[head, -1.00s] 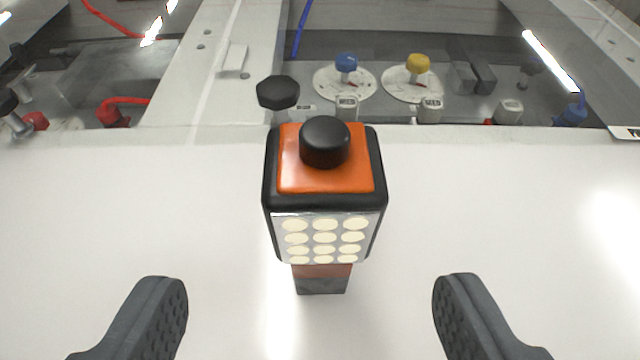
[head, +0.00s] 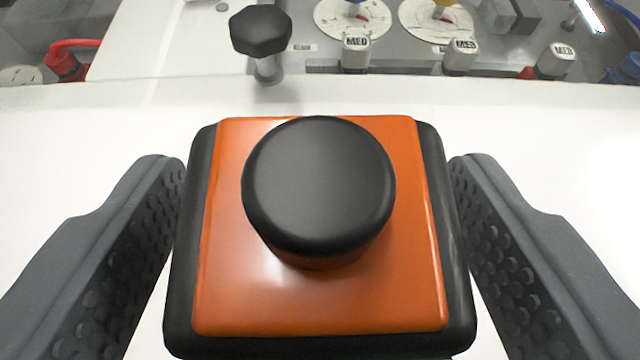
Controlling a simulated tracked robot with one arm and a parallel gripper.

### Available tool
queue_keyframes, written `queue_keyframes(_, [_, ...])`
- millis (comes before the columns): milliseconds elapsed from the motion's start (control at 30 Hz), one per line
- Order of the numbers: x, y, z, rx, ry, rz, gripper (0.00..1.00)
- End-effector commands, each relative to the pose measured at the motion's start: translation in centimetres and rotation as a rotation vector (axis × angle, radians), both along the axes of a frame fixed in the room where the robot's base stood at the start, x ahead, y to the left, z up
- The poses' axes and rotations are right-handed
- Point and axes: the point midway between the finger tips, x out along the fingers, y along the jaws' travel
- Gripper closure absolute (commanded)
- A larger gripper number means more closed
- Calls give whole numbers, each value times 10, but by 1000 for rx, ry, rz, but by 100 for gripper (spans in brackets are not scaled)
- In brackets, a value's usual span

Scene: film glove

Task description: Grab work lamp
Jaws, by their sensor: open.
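The work lamp (head: 225,285) stands upright on the white surface, seen from above in the head view. Its top is orange with a round black knob and a black rim. Its lit face and lower part are hidden beneath the top. My gripper (head: 318,165) is open, with one dark grey textured finger on each side of the lamp. A narrow gap shows between the left finger and the lamp's upper left side. The right finger is very close to the lamp's right side, and I cannot tell whether it touches.
Behind the white surface (head: 80,140) lies a grey panel with a black knob (head: 261,31), several white knobs marked MED (head: 356,54), and round dials (head: 436,18). A red connector (head: 65,62) is at upper left. The white surface beside the lamp is clear.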

Motion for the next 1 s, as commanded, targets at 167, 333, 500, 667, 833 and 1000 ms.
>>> queue_keyframes(167, [2,-1,-1,0,-1,-1,32])
queue_keyframes(333, [1,-1,-1,0,-1,-1,63])
queue_keyframes(500, [1,-1,-1,0,0,-1,86])
queue_keyframes(667, [1,-1,-1,0,0,-1,86])
queue_keyframes(833, [2,-1,2,1,-2,0,86])
queue_keyframes(1000, [2,-1,10,-1,-3,-1,86])
